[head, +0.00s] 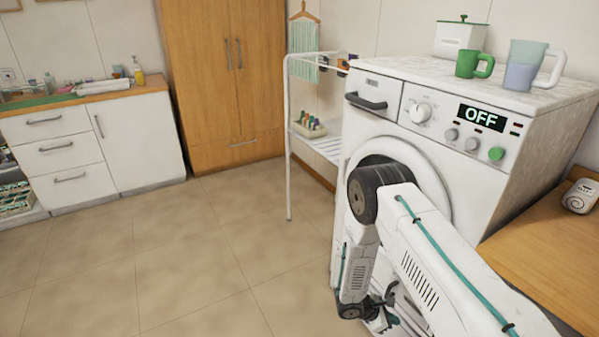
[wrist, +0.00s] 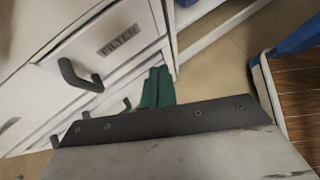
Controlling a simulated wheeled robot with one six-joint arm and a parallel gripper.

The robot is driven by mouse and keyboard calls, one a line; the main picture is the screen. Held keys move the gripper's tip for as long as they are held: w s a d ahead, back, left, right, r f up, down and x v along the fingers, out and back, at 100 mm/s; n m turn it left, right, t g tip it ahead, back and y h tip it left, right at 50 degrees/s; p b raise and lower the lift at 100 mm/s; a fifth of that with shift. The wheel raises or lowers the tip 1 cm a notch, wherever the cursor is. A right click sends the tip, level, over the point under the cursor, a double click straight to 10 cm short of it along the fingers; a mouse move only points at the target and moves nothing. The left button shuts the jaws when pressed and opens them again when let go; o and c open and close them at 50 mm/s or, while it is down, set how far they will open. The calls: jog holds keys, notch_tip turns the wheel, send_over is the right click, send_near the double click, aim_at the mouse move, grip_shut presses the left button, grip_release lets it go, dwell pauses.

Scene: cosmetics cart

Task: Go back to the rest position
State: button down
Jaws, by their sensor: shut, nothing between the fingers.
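My arm reaches in from the lower right in the head view and bends down in front of the washing machine (head: 465,185). My gripper (head: 388,318) is low at the bottom edge of that view, partly hidden by my own arm. In the wrist view its two green fingers (wrist: 158,87) are together, shut and empty. A white front panel labelled FILTER (wrist: 110,45) with a dark handle is to the left of the fingers in the wrist view. I cannot tell the exact gap between them.
A white rack (head: 325,145) stands left of the machine, whose display reads OFF. A green mug (head: 473,64) and a measuring jug (head: 523,68) are on its top. A wooden counter (head: 540,252) is at right. The tiled floor (head: 190,265) at left is clear.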

jog(key=s+r+m+g+y, duration=0.15)
jog(key=r+m, duration=0.25)
jog(key=r, duration=0.7)
jog(key=s+r+m+g, duration=0.2)
jog(key=s+r+m, duration=0.1)
jog(key=r, duration=0.8)
jog(key=s+r+m+g+y, duration=0.1)
jog(key=s+r+m+g, duration=0.2)
jog(key=r, duration=0.8)
jog(key=s+a+r+m+t+y, duration=0.2)
jog(key=s+r+m+t+y, duration=0.1)
jog(key=s+r, duration=0.8)
jog(key=s+a+r+m+t+y, duration=0.2)
jog(key=s+r+m+t+y, duration=0.2)
jog(key=s+r, duration=0.6)
notch_tip(320, 180, up, 5)
jog(key=shift+s+a+f+m+y, duration=0.2)
jog(key=shift+s+m+y, duration=0.25)
jog(key=shift+m, duration=0.45)
